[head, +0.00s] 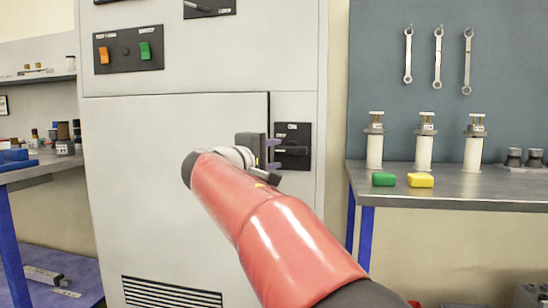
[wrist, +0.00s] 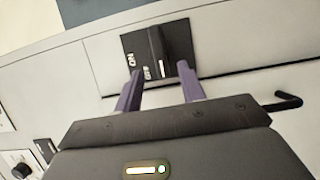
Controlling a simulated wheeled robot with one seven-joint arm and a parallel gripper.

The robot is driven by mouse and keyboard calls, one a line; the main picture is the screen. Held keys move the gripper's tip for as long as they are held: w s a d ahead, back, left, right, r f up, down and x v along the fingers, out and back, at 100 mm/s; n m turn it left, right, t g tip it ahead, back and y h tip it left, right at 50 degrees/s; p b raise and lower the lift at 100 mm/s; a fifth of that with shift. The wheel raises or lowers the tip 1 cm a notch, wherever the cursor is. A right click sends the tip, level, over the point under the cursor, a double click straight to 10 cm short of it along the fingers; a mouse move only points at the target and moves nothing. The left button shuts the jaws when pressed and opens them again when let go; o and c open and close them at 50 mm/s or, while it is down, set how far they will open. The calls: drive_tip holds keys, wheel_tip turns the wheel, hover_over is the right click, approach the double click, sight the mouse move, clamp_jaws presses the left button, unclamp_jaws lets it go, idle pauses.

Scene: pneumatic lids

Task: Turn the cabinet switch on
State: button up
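The cabinet switch is a dark knob (wrist: 176,40) on a black plate (head: 304,134) at the right side of the tall grey cabinet (head: 170,180). In the wrist view the plate carries ON and OFF labels beside the knob. My gripper (wrist: 160,76) has two purple fingers, spread apart and empty. They point at the plate, one toward each side of it, with the knob ahead between them. In the head view my gripper (head: 274,154) is just left of the knob, partly covering the plate. Whether a finger touches the plate is unclear.
A black door handle (wrist: 285,102) sticks out beside my gripper. An orange switch (head: 104,55) and a green switch (head: 145,51) sit higher on the cabinet. A workbench (head: 500,187) at right holds white cylinders, a green block (head: 384,179) and a yellow block (head: 421,180).

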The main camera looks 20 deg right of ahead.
sight(288, 151)
drive_tip(key=p+x, duration=0.1)
drive_tip(key=x, duration=0.6)
drive_tip(key=shift+w+d, duration=0.15)
drive_tip(key=shift+d, duration=0.15)
drive_tip(key=c, duration=0.6)
